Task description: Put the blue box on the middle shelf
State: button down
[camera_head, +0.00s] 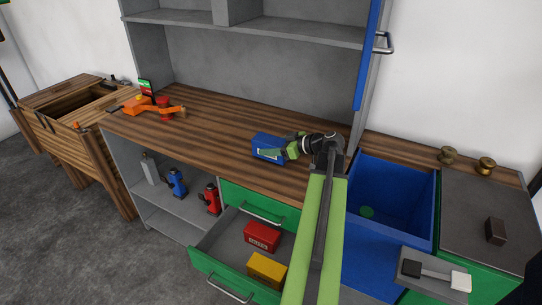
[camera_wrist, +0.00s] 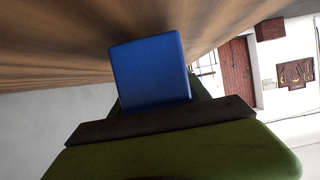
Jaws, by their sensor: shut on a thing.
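The blue box (camera_head: 266,147) is at the front part of the wooden worktop in the head view. My gripper (camera_head: 285,150) is shut on it from the right. In the wrist view the blue box (camera_wrist: 150,72) stands out beyond the green and dark jaw, close to the wood surface. I cannot tell whether the box touches the worktop or hangs just above it. A grey shelf board (camera_head: 290,30) runs across the cabinet above the worktop, with a vertical divider above its left part.
An open green drawer (camera_head: 217,247) holds a red box (camera_head: 262,236) and a yellow box (camera_head: 267,270). A blue bin (camera_head: 398,190) stands right of my arm. An orange tool (camera_head: 150,106) lies at the worktop's left. A blue cabinet door (camera_head: 367,60) stands open at right.

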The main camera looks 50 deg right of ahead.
jog(key=shift+f, duration=0.65)
jog(key=c, duration=0.5)
grip_release()
jog(key=shift+r, duration=0.1)
jog(key=shift+r, duration=0.15)
jog(key=p+v, duration=0.4)
jog(key=v, duration=0.7)
jog(key=shift+s+d+r+p, duration=0.15)
jog(key=shift+s+p, duration=0.1)
jog(key=shift+p, duration=0.15)
jog(key=shift+s, duration=0.3)
jog(key=shift+o, duration=0.3)
